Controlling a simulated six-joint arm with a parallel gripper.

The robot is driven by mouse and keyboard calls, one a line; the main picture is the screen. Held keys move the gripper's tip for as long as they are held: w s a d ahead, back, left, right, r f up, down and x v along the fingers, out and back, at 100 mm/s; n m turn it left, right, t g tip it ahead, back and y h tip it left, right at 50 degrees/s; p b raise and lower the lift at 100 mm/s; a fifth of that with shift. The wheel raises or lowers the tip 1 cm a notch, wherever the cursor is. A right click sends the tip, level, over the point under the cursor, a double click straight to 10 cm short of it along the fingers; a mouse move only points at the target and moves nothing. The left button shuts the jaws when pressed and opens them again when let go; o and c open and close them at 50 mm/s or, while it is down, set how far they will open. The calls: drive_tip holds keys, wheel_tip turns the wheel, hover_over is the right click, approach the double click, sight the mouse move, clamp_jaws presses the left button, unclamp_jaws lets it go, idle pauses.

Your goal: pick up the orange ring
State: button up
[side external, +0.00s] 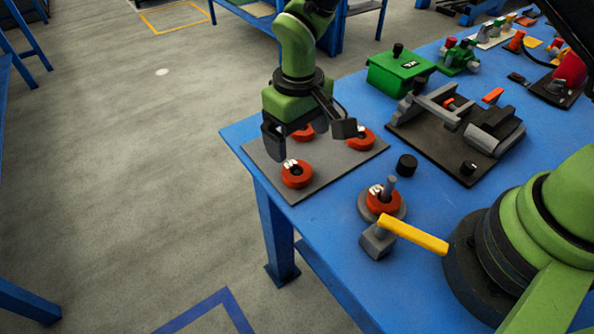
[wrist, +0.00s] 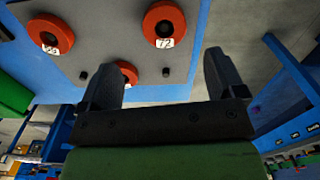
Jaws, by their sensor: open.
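Several orange-red rings with white tags are in view. In the side view, one ring (side external: 297,176) lies at the near part of a grey plate (side external: 332,166), one (side external: 361,139) to its right, and one (side external: 304,133) behind my gripper, partly hidden. Another ring (side external: 382,203) sits around a peg on a round grey base, off the plate. My gripper (side external: 309,143) is open and empty above the plate. In the wrist view, two rings (wrist: 50,33) (wrist: 164,23) show beyond the fingers. A third (wrist: 126,72) is partly hidden by the left finger.
A yellow-handled grey fixture (side external: 413,235) stands near the peg. A small black cylinder (side external: 407,164) and a dark board with grey clamps (side external: 440,150) lie right of the plate. A green box (side external: 395,73) stands behind. The blue table's (side external: 330,215) left edge is near the plate.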

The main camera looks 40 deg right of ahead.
sight(297, 172)
drive_tip(key=f, duration=0.7)
drive_tip(key=shift+s+a+f, duration=0.15)
drive_tip(key=shift+a, duration=0.15)
drive_tip(key=c, duration=1)
